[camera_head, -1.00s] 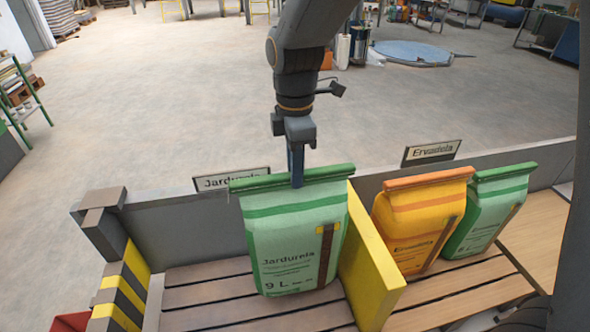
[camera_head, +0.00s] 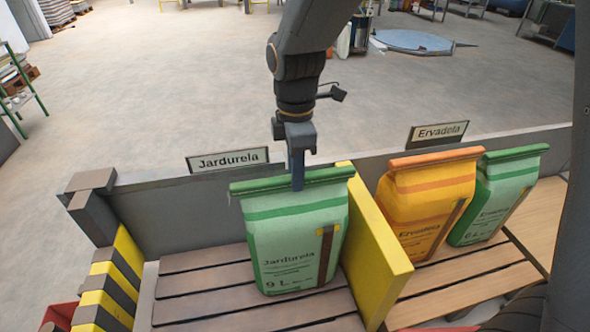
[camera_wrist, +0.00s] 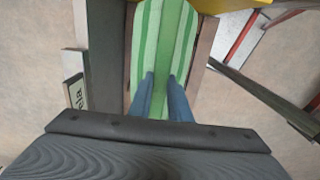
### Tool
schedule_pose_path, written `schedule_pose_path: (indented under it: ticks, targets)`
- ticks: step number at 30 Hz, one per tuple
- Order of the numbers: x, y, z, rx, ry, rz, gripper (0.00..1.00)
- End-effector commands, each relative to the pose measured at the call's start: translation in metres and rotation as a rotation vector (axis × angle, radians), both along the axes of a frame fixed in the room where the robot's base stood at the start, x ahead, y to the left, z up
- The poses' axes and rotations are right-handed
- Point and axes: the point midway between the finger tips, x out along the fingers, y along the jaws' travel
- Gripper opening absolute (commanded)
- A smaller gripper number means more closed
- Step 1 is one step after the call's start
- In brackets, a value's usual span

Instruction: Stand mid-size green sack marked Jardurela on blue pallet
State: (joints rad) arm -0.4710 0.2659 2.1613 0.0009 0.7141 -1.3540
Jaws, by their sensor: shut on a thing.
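The green sack marked Jardurela, 9 L (camera_head: 295,235), hangs or stands upright at the slatted left bay in the head view. My gripper (camera_head: 297,183) is shut on the middle of its folded top edge. In the wrist view my two blue fingers (camera_wrist: 162,82) pinch the green striped sack (camera_wrist: 160,35) from above. I cannot tell whether the sack's bottom touches the slats. I see no blue pallet in these views.
A yellow divider (camera_head: 376,250) stands close to the sack's right. Beyond it are an orange sack (camera_head: 425,205) and another green sack (camera_head: 497,200). A grey back wall (camera_head: 180,215) carries the Jardurela sign (camera_head: 228,160). Bare slats (camera_head: 205,285) lie left of the sack.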

Motion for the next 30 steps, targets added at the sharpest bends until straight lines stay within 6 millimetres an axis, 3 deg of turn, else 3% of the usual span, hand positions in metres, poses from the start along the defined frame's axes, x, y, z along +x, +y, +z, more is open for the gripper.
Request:
schedule_pose_path:
  ticks: [5,6,10,20,30]
  targets:
    - [0.001,0.000,0.001,0.001,-0.002,0.000,0.00]
    - [0.001,0.000,0.001,0.001,-0.002,0.000,0.19]
    - [0.000,0.000,0.001,0.001,-0.002,0.000,0.39]
    - [0.000,0.000,0.002,0.000,0.000,0.000,0.39]
    - [0.001,0.001,0.051,0.002,-0.005,0.000,0.39]
